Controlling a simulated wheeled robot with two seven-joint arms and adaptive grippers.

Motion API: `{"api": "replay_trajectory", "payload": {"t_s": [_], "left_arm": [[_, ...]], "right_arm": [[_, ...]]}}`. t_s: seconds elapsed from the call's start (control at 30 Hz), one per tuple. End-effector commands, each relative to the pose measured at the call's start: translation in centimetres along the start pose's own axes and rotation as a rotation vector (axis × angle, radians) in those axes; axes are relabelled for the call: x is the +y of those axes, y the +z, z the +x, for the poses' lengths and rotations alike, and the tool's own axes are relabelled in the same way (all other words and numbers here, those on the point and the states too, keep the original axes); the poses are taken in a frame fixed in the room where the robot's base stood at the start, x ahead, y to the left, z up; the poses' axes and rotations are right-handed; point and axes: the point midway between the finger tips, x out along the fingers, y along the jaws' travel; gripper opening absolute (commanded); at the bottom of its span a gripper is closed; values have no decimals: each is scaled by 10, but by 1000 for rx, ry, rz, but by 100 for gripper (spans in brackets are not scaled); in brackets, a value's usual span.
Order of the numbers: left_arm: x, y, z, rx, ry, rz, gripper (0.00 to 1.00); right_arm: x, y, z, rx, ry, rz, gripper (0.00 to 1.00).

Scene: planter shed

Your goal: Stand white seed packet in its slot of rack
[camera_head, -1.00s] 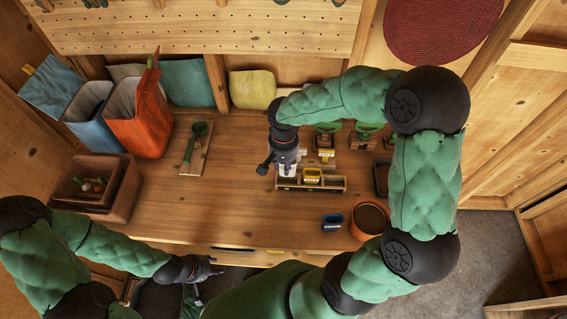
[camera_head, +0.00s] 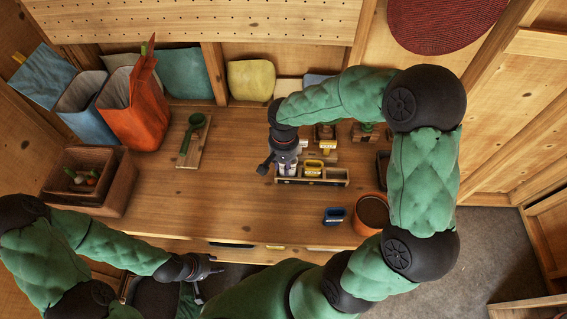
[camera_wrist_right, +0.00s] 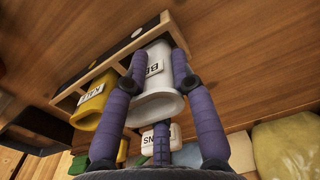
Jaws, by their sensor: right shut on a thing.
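The white seed packet (camera_wrist_right: 155,100) is held between the fingers of my right gripper (camera_wrist_right: 151,82). In the head view the right gripper (camera_head: 287,166) points down over the left end of the wooden rack (camera_head: 335,183), mostly hiding the packet (camera_head: 285,170). In the right wrist view the packet's far end is at the rack (camera_wrist_right: 75,88), apparently within its left compartment; its depth is unclear. A yellow packet (camera_head: 314,168) stands beside it in the rack. My left gripper (camera_head: 213,266) is empty, fingers apart, off the table's front edge.
A green scoop (camera_head: 192,135) lies on a board at left. The table between is clear.

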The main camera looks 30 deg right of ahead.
Motion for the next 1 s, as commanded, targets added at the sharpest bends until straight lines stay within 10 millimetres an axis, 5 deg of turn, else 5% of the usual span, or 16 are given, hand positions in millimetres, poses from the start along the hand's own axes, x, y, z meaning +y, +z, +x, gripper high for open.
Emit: {"api": "replay_trajectory", "payload": {"t_s": [0.03, 0.13, 0.57, 1.0], "left_arm": [[0, 0, 0, 0, 0, 0, 40], [0, 0, 0, 0, 0, 0, 40], [0, 0, 0, 0, 0, 0, 40], [0, 0, 0, 0, 0, 0, 40]], "right_arm": [[0, 0, 0, 0, 0, 0, 29], [0, 0, 0, 0, 0, 0, 54], [0, -1, -7, 2, -1, 1, 54], [-1, -1, -86, 4, -2, -1, 54]]}}
